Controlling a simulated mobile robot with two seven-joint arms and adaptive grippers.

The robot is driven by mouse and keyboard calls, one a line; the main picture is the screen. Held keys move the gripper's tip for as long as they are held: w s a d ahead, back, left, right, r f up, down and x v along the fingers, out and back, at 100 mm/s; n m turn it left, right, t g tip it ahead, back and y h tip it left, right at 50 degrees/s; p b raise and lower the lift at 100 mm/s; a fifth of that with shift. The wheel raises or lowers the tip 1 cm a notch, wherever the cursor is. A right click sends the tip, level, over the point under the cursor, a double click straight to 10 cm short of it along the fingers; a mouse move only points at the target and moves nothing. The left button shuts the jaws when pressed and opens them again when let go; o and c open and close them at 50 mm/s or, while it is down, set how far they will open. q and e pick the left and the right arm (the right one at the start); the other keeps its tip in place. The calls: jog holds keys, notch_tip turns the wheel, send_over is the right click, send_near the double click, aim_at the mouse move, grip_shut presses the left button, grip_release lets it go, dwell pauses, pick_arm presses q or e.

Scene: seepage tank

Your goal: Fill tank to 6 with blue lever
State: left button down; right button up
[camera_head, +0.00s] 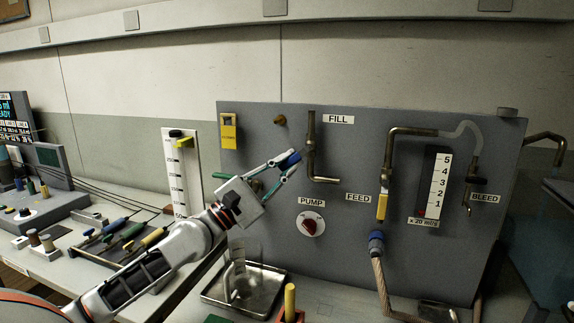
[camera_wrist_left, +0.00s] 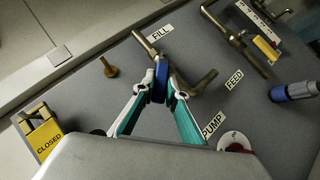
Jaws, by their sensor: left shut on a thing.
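The blue lever (camera_head: 292,158) sits on the pipe by the FILL label (camera_head: 339,118) on the grey panel (camera_head: 260,125). My left gripper (camera_head: 286,167) is shut on the blue lever. In the left wrist view the lever (camera_wrist_left: 162,72) stands between the green and white fingertips, which partly cover it. A clear tank-like box (camera_head: 545,235) is partly in view at the right edge. My right gripper is not in view.
A yellow tag (camera_head: 228,131) hangs upper left. A metal tray (camera_head: 215,294) with a clear beaker stands below my arm.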

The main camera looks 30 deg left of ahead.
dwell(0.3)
pick_arm(q)
jog(key=c, duration=2)
grip_release()
jog(key=shift+f, duration=0.1)
jog(key=shift+s+a+f, duration=0.15)
jog(key=shift+s+a, duration=0.05)
jog(key=shift+v, duration=5.65)
jog(key=shift+s+d, duration=0.1)
